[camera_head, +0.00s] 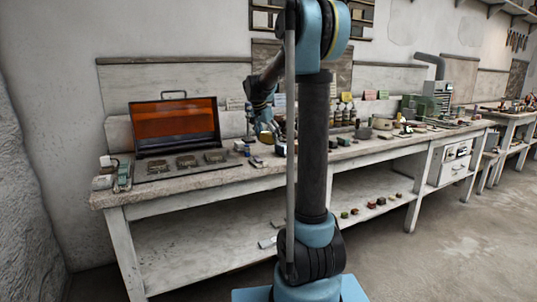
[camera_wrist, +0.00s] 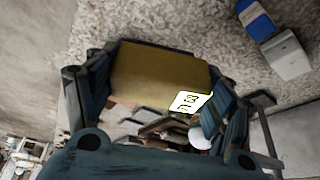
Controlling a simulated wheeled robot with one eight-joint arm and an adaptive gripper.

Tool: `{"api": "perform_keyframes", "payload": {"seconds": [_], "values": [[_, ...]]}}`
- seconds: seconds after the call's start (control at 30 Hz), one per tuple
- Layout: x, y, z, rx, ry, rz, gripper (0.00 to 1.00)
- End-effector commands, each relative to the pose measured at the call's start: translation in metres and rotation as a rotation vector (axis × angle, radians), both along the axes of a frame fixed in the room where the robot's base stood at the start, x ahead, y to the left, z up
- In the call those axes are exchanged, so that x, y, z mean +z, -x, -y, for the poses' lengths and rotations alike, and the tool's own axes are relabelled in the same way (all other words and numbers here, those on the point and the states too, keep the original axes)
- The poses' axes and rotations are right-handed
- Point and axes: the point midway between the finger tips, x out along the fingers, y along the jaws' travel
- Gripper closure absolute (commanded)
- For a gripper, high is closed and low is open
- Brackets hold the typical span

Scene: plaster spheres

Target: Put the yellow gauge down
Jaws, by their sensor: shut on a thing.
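The yellow gauge (camera_wrist: 155,75) is a dull yellow block with a small white label bearing dark marks, seen in the wrist view. My gripper (camera_wrist: 160,92) is shut on it, with blue-grey fingers on its left and right sides. In the head view my gripper (camera_head: 264,128) is low over the workbench (camera_head: 215,180), right of the open orange-lined case. The gauge shows there only as a small yellow patch (camera_head: 266,138). I cannot tell whether its underside touches the bench top.
A blue and white block (camera_wrist: 272,38) lies on the bench near the gauge. The open case (camera_head: 175,122) stands to the left, with several dark metal pieces before it. Bottles and small items crowd the bench to the right. The front-left bench strip looks clear.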

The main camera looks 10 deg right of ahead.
Motion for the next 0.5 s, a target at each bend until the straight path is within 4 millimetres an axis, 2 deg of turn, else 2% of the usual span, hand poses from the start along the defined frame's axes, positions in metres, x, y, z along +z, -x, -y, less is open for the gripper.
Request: {"api": "perform_keyframes", "payload": {"seconds": [0.1, 0.33, 0.5], "values": [[-0.016, 0.000, 0.000, 0.000, 0.000, 0.000, 0.44], [-0.030, -0.001, 0.001, -0.001, 0.000, 0.000, 0.44], [-0.052, 0.000, 0.002, -0.002, 0.000, 0.000, 0.44]]}}
